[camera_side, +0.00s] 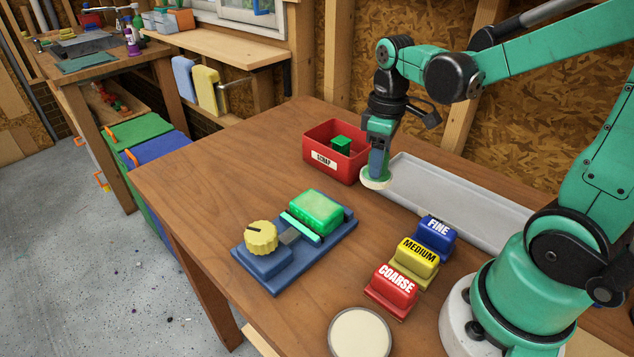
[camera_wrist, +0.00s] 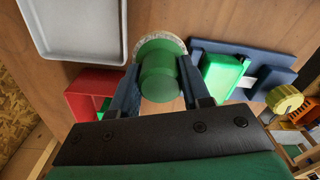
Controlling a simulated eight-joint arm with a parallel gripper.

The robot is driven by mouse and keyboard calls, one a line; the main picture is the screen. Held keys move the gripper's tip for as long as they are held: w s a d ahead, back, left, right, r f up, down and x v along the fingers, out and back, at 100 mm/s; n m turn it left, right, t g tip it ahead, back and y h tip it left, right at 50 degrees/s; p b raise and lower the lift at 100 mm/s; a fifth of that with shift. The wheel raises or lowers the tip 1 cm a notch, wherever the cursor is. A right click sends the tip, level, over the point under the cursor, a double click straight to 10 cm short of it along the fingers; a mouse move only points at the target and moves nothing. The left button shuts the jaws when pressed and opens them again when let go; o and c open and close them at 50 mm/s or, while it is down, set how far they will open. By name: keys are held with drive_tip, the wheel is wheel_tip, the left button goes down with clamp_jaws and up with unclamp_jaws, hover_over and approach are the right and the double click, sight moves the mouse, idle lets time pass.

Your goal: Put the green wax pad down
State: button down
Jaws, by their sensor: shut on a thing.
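The green wax pad has a green cylindrical grip (camera_wrist: 160,78) over a pale round disc (camera_side: 376,179). My gripper (camera_side: 377,158) points down and is shut on the grip, with one blue finger on each side of it in the wrist view (camera_wrist: 160,85). In the side view the disc is by the left end of the grey tray, right of the red scrap box. In the wrist view it shows against bare wood. I cannot tell whether the disc touches the table.
The red SCRAP box (camera_side: 320,165) holds a green cube (camera_side: 341,145). The grey tray (camera_side: 440,198) lies behind. A blue fixture (camera_side: 264,274) carries a green block (camera_side: 315,211) and yellow knob (camera_side: 261,236). FINE, MEDIUM and COARSE blocks (camera_side: 416,256) and a cream disc (camera_side: 360,333) stand in front.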

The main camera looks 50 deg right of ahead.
drive_tip(key=shift+f, duration=3.6)
drive_tip(key=shift+f, duration=0.15)
drive_tip(key=shift+c, duration=2.1)
unclamp_jaws()
wheel_tip(320, 180, up, 12)
drive_tip(key=shift+a, duration=0.2)
drive_tip(key=a+m+t, duration=0.3)
drive_tip(key=a+t, duration=0.4)
drive_tip(key=shift+a+f+m, duration=0.15)
drive_tip(key=shift+a+m, duration=0.15)
drive_tip(key=shift+a, duration=0.1)
